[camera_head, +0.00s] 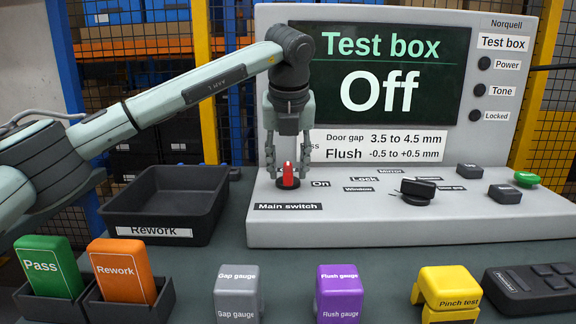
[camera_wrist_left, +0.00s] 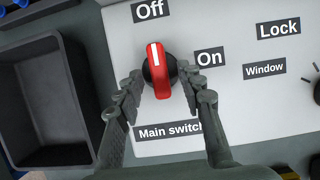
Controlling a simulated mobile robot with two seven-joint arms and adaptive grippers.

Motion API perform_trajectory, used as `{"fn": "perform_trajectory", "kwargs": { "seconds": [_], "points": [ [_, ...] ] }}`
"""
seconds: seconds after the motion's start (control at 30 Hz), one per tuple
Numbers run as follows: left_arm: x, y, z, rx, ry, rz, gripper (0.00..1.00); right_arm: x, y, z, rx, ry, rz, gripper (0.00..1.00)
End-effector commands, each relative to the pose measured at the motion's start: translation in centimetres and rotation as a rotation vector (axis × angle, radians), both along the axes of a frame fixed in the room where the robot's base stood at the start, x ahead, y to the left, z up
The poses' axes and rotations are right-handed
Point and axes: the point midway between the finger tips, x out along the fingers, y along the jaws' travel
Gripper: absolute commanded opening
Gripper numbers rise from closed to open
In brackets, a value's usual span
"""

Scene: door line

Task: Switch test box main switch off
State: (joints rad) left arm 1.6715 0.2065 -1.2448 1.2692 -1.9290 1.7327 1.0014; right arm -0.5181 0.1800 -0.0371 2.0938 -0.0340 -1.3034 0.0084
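The test box (camera_head: 350,215) is a light grey console with a screen (camera_head: 380,75) that reads "Test box Off". Its main switch (camera_head: 288,176) is a red knob on a round black base. In the left wrist view the red knob (camera_wrist_left: 158,72) has its white line towards the "Off" label (camera_wrist_left: 150,10), away from "On" (camera_wrist_left: 210,57). My left gripper (camera_head: 287,172) points down over the switch. Its fingers stand apart on either side of the knob, with small gaps to the red part. My right gripper does not show.
A black Rework bin (camera_head: 165,200) stands left of the console. Green Pass (camera_head: 47,265) and orange Rework (camera_head: 122,270) blocks stand in front. Grey (camera_head: 238,290), purple (camera_head: 340,290) and yellow (camera_head: 448,287) gauges line the front. A black knob (camera_head: 418,189) sits right on the panel.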

Motion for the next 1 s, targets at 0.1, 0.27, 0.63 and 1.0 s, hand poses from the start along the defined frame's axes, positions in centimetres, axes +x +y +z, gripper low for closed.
{"fn": "perform_trajectory", "kwargs": {
  "seconds": [0.1, 0.27, 0.63, 1.0],
  "points": [
    [-0.4, 0.0, 1.3, -0.001, -0.003, 0.0, 0.38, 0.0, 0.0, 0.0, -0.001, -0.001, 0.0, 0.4],
    [-1.7, -0.1, 4.3, -0.002, -0.006, -0.001, 0.38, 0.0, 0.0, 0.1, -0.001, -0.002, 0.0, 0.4],
    [-4.2, -0.1, 10.2, -0.001, -0.002, 0.001, 0.38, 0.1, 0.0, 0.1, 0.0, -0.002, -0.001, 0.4],
    [-4.5, -0.1, 11.0, -0.001, -0.002, 0.001, 0.38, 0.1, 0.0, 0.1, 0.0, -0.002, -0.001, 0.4]
  ]
}}
